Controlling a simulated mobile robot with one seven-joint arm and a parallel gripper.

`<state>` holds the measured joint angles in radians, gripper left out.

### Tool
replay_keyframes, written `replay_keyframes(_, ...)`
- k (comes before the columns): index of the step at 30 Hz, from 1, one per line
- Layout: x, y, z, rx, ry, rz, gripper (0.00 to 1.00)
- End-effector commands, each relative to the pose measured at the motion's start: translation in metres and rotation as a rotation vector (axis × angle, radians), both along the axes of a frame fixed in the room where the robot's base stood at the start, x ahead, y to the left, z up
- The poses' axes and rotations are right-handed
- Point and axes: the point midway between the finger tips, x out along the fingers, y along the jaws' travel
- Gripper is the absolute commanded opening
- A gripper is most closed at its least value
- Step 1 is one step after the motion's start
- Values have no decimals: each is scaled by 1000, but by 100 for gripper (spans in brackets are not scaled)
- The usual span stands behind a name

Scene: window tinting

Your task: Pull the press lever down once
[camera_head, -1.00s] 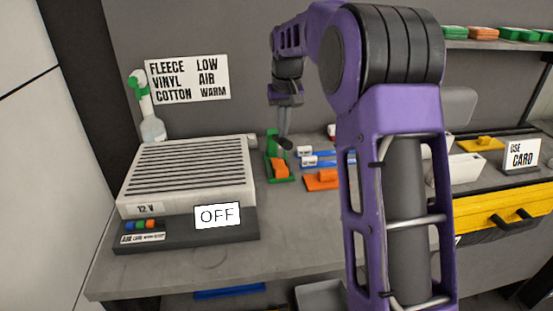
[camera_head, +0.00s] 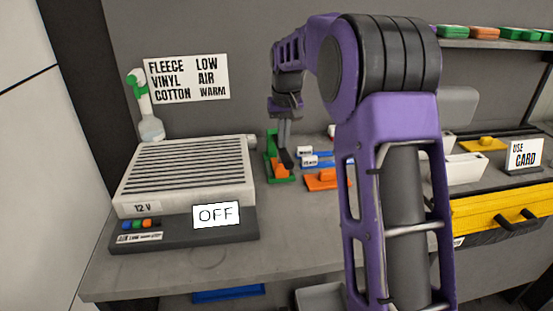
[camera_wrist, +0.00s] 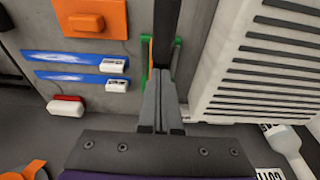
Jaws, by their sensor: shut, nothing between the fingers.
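The small press has a green frame (camera_head: 271,143) and an orange part (camera_head: 279,171) low at its front. It stands on the bench, right of the grey vented unit. Its dark lever (camera_head: 287,159) slopes down toward the front. My gripper (camera_head: 284,145) is shut and empty, pointing down at the lever's upper side, and seems to touch it. In the wrist view, the shut fingertips (camera_wrist: 161,76) meet the dark lever (camera_wrist: 167,35), with the green frame (camera_wrist: 176,56) partly hidden behind it. Exact contact is hard to tell.
An orange block (camera_head: 322,180) and blue strips (camera_wrist: 75,58) lie on the other side. A spray bottle (camera_head: 150,125) stands behind the unit. The bench front is clear.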

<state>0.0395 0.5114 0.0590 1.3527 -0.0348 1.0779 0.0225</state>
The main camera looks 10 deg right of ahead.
Motion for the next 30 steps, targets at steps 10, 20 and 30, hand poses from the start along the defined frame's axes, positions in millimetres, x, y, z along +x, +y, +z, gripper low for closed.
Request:
replay_keyframes(10, 0, 0, 6, 0, 3, 0, 0)
replay_keyframes(20, -1, 0, 40, 0, 4, 0, 0)
replay_keyframes(30, -1, 0, 75, 0, 3, 0, 0)
